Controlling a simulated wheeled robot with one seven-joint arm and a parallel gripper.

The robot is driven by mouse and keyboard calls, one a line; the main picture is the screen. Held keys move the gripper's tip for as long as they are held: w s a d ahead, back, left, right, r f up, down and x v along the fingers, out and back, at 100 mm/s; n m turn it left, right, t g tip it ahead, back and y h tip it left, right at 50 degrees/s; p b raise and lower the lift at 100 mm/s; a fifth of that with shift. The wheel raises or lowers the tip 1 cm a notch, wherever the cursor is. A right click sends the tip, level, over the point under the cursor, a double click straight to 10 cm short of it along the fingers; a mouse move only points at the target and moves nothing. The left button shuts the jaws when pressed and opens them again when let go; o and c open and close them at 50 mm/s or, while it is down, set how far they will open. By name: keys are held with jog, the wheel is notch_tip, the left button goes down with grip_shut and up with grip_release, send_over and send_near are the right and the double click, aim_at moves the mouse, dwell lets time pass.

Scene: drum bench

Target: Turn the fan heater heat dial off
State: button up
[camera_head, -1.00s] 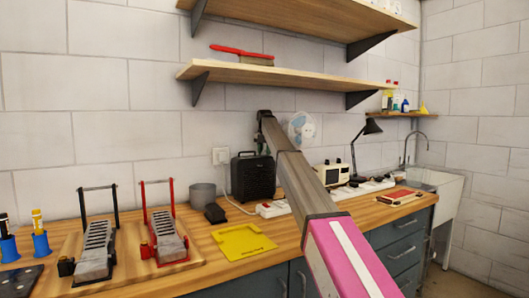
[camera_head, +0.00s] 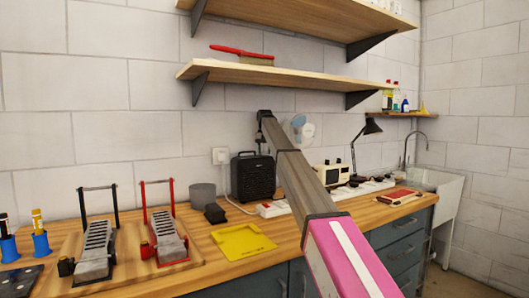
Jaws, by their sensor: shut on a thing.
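The fan heater (camera_head: 252,182) is a black upright box with a grille, standing on the wooden bench against the wall. My arm reaches over the bench from the lower right, and my gripper (camera_head: 262,147) is small and dark at its far end, just above the heater's top. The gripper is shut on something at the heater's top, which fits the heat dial. The dial itself is hidden by the gripper and too small to make out, so its setting cannot be read.
A white power strip (camera_head: 270,211), a grey pot (camera_head: 202,196) and a small black box (camera_head: 214,214) are near the heater. A yellow tray (camera_head: 243,241) lies in front. A shelf (camera_head: 290,77) hangs above.

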jog(key=o, duration=0.9)
jog(key=shift+o, duration=0.2)
jog(key=shift+r, duration=0.15)
notch_tip(320, 180, up, 11)
jog(key=shift+f, duration=0.2)
